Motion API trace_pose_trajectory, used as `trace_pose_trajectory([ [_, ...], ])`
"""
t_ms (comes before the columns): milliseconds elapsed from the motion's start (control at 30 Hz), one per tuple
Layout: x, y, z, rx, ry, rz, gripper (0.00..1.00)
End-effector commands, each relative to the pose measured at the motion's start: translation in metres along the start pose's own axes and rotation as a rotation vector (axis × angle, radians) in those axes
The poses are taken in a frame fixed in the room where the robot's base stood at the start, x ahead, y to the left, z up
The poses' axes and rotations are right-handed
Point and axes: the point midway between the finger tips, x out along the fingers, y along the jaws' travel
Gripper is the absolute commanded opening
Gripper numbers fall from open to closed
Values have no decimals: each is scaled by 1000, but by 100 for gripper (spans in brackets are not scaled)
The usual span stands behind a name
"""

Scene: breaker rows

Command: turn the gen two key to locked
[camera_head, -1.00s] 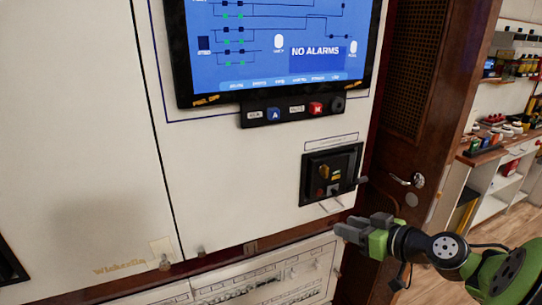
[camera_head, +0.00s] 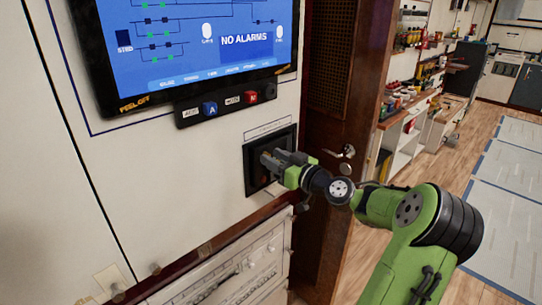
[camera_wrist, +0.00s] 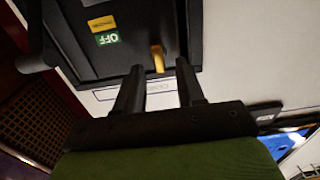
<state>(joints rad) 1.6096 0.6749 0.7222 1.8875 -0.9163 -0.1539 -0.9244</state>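A black breaker unit in a square recess (camera_head: 252,185) sits in the white panel, partly hidden by my gripper (camera_head: 272,160) in the head view. In the wrist view its dark face (camera_wrist: 75,50) shows a green OFF tag (camera_wrist: 107,38) and a yellow label (camera_wrist: 102,23). A small brass-yellow piece, which looks like the key (camera_wrist: 157,58), stands out near the edge of the face. My gripper also shows in the wrist view (camera_wrist: 159,66). Its fingers are apart, one on each side of the key, with gaps to both. I cannot read which generator it is.
A screen reading NO ALARMS (camera_head: 205,40) hangs above, with a strip of blue and red buttons (camera_head: 228,103) under it. A wooden door with a metal handle (camera_head: 340,152) is to the right.

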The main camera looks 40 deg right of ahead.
Motion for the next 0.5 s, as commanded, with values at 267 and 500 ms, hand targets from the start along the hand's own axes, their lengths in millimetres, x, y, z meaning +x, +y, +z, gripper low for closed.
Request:
trace_pose_trajectory([
  [267, 17, 0, 0, 1, -1, 1, 38],
  [500, 17, 0, 0, 1, -1, 1, 21],
])
